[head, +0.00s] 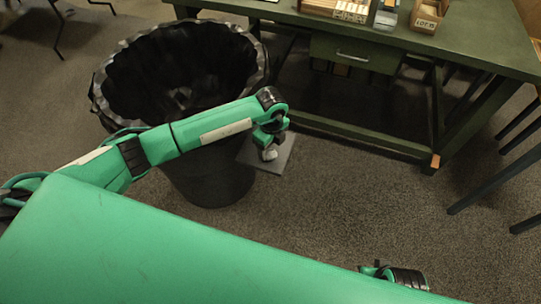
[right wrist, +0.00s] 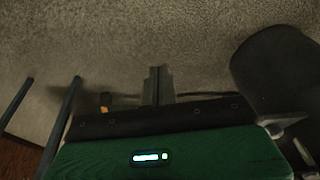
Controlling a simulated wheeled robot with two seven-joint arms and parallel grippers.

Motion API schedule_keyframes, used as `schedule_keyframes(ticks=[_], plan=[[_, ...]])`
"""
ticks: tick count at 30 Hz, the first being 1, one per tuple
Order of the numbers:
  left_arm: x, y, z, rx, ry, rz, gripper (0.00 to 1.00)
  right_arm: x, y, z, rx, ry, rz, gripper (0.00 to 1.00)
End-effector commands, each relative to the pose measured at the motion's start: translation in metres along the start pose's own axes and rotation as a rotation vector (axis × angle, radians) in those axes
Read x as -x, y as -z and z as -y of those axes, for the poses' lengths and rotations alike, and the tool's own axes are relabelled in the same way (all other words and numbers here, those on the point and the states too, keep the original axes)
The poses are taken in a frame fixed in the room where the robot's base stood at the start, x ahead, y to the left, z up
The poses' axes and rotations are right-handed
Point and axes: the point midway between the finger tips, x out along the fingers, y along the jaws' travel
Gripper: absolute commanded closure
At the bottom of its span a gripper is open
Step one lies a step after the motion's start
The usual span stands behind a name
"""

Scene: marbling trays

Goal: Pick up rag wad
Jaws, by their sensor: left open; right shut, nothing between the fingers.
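A small whitish wad, likely the rag wad (head: 270,155), is on a flat grey slab (head: 285,160) on the floor beside the bin. My left gripper (head: 266,146) points down right above the wad and partly hides it. It is open; I cannot tell whether its fingers touch the wad or reach around it. My right gripper (right wrist: 159,84) is shut and empty in the right wrist view, over bare carpet. In the head view only part of my right arm shows at the lower edge.
A large black lined bin (head: 215,175) stands left of the slab, behind my left arm. A green workbench (head: 460,55) with a drawer and boxes on top stands at the back. Dark legs (head: 495,170) show at the right. The carpet in the middle is clear.

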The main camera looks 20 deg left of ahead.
Motion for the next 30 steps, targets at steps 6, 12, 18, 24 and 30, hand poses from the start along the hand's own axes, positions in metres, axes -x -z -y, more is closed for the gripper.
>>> schedule_keyframes(ticks=[6, 12, 18, 24, 30], plan=[[-0.034, 0.001, 0.003, 0.000, -0.003, 0.000, 0.34, 0.001, 0.001, -0.001, 0.000, -0.001, -0.004, 1.00], [-0.046, 0.001, 0.003, 0.000, -0.001, -0.001, 0.34, 0.010, 0.007, -0.001, 0.000, -0.002, -0.023, 1.00], [-0.046, 0.001, 0.003, -0.001, -0.001, -0.001, 0.38, 0.009, 0.004, -0.001, 0.000, -0.002, -0.015, 1.00], [-0.046, 0.001, 0.003, -0.001, -0.001, -0.001, 0.77, 0.008, 0.003, -0.002, 0.000, -0.003, -0.011, 1.00], [-0.046, 0.001, 0.003, 0.000, -0.001, -0.001, 0.82, 0.008, 0.003, -0.002, 0.000, -0.003, -0.012, 1.00]])
